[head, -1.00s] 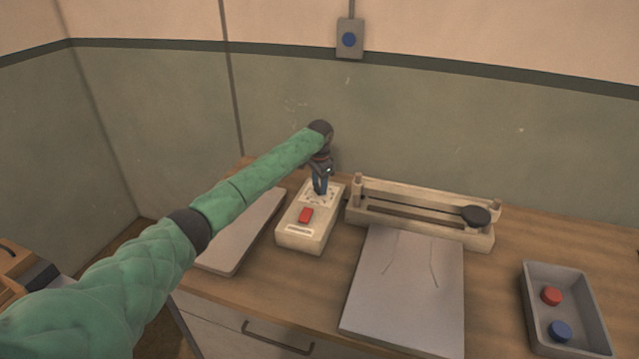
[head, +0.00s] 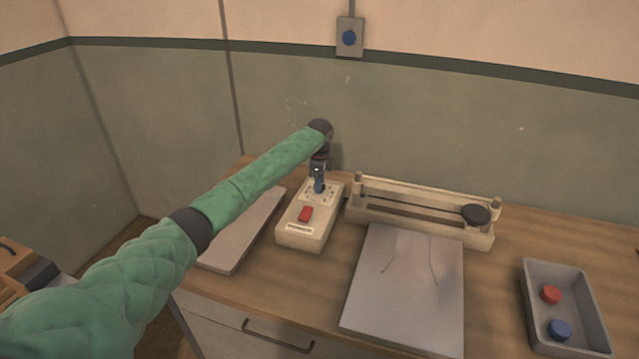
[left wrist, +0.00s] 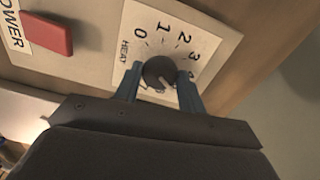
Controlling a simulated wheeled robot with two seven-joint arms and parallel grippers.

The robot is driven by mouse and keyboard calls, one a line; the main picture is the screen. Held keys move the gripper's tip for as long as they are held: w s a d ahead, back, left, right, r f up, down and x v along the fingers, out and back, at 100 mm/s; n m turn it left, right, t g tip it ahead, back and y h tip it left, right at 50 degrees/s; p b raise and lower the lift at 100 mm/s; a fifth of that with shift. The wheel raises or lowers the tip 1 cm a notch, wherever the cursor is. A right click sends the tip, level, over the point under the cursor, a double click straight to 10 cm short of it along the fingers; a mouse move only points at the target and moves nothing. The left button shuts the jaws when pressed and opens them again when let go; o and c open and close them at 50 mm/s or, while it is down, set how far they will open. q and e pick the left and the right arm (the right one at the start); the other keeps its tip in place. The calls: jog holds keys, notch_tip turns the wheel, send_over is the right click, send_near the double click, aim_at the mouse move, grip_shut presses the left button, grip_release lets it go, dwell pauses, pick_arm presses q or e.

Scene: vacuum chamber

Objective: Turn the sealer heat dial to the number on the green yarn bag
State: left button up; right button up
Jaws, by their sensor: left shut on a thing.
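The cream sealer control box (head: 291,236) stands on the bench with a red power switch (head: 305,214). The dark round heat dial (left wrist: 157,70) shows in the left wrist view on a white HEAT plate. Numerals 0, 1, 2 and 3 are readable; those beyond are partly hidden by a finger. A light mark on the dial points toward the lower right of that view, to a part of the scale I cannot read. My left gripper (head: 319,190) points down at the box, its fingers (left wrist: 160,90) shut on the dial. No green yarn bag is visible. My right gripper is out of view.
A long sealer bar (head: 420,222) with a black knob (head: 475,215) stands right of the box. A grey sheet (head: 405,295) lies before it. A grey tray (head: 592,318) at right holds a red and a blue round piece. A flat pale panel (head: 240,235) lies left.

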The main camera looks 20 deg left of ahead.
pick_arm(q)
jog(key=shift+r, duration=0.1)
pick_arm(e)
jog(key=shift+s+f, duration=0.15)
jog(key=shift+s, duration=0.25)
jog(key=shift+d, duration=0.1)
pick_arm(q)
jog(key=o, duration=1)
jog(key=shift+c, duration=0.2)
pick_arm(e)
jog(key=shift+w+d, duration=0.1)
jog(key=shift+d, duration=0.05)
pick_arm(q)
jog(key=shift+r, duration=0.1)
jog(key=shift+w+r+b, duration=0.1)
jog(key=shift+r+b, duration=0.2)
jog(key=shift+b, duration=0.05)
notch_tip(320, 180, up, 5)
jog(key=shift+r+b, duration=0.2)
jog(key=shift+b, duration=0.85)
jog(key=shift+r, duration=0.75)
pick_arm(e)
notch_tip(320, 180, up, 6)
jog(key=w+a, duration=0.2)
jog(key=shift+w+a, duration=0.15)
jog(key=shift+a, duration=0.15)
